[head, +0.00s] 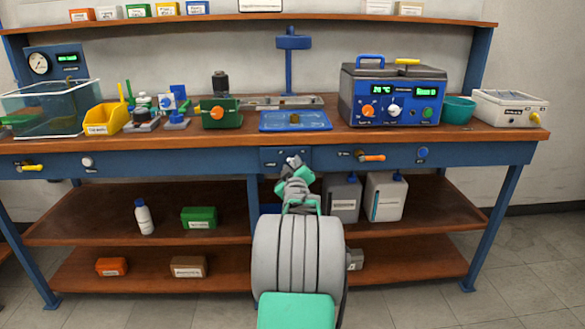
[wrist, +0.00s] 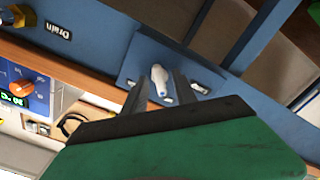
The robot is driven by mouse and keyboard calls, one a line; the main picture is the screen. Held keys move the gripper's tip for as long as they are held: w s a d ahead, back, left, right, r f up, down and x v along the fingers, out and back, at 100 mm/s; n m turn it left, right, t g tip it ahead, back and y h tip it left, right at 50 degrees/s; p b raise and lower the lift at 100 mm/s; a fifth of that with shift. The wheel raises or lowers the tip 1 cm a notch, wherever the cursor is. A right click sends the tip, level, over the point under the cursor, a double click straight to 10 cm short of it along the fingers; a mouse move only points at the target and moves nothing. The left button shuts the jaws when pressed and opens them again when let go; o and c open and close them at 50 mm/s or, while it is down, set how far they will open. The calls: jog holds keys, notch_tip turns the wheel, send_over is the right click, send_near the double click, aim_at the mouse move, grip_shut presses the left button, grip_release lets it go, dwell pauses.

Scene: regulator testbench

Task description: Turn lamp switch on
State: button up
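The lamp switch appears to be the pale lever (wrist: 160,84) on a blue plate (wrist: 133,66) in the wrist view. In the head view this plate (head: 270,156) sits at the middle of the bench's blue front rail, partly hidden by my arm. My gripper (wrist: 160,73) is open, its two dark fingers on either side of the lever, apart from it as far as I can tell. A small label lies beside the lever, too small to read. In the head view my gripper (head: 293,162) is in front of the plate.
On the same rail are an orange handle (head: 372,158), a blue knob (head: 422,152), a white knob (head: 87,162) and a yellow handle (head: 32,168). A blue tray (head: 322,121) and a blue-fronted instrument (head: 362,93) stand on the bench above. Canisters (head: 386,198) stand on the shelf below.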

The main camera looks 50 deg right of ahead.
jog(key=shift+c, duration=0.3)
grip_shut()
dwell(0.5)
jog(key=m+b, duration=0.2)
jog(key=m, duration=0.1)
jog(key=m+b, duration=0.1)
jog(key=m, duration=0.3)
jog(key=shift+b, duration=0.3)
jog(key=m+b, duration=0.1)
jog(key=m, duration=0.4)
jog(key=shift+s+d+r+m+b, duration=0.1)
jog(key=shift+m+b, duration=0.25)
jog(key=shift+m, duration=1.55)
